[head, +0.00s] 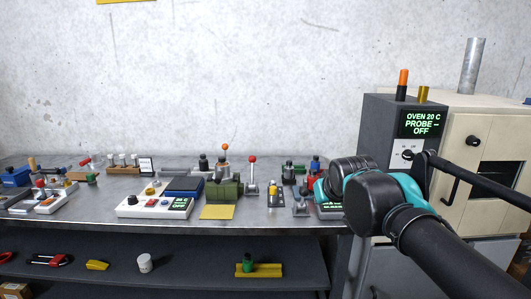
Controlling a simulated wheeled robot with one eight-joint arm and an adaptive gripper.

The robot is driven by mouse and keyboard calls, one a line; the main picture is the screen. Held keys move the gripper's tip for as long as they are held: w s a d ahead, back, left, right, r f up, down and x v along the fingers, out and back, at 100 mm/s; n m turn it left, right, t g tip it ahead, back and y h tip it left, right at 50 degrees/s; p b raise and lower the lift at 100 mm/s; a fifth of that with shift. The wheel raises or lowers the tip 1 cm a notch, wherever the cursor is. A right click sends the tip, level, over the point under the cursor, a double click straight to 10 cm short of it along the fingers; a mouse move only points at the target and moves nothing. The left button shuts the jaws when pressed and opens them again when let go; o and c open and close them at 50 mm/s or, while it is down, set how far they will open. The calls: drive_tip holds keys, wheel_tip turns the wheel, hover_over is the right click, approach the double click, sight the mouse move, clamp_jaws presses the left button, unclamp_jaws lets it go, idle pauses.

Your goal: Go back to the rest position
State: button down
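My arm (430,238) reaches in from the lower right, with black links and teal joint parts. Its far end is folded over the right end of the metal workbench (280,217), in front of the grey control box of the oven. The fingers of my gripper do not show; they are hidden behind the arm links or lie out of sight. I cannot see whether anything is held.
The oven (455,120) stands at right, its display reading "OVEN 20 C PROBE -- OFF". The bench carries a white control box (150,206), a green block (223,192), a red-knobbed lever (252,175) and other devices. A lower shelf (200,272) holds small items.

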drive_tip(key=s+d+f+g, duration=0.1)
drive_tip(key=s+f, duration=0.1)
drive_tip(key=f, duration=0.6)
drive_tip(key=s+d+f+m+g, duration=0.1)
drive_tip(key=s+f+g, duration=0.1)
drive_tip(key=f, duration=0.6)
drive_tip(key=s+d+f+m+g, duration=0.1)
drive_tip(key=s+f+g, duration=0.1)
drive_tip(key=f, duration=0.5)
drive_tip(key=shift+s+d+f+h, duration=0.3)
drive_tip(key=shift+s+d+f, duration=0.1)
drive_tip(key=shift+s, duration=0.35)
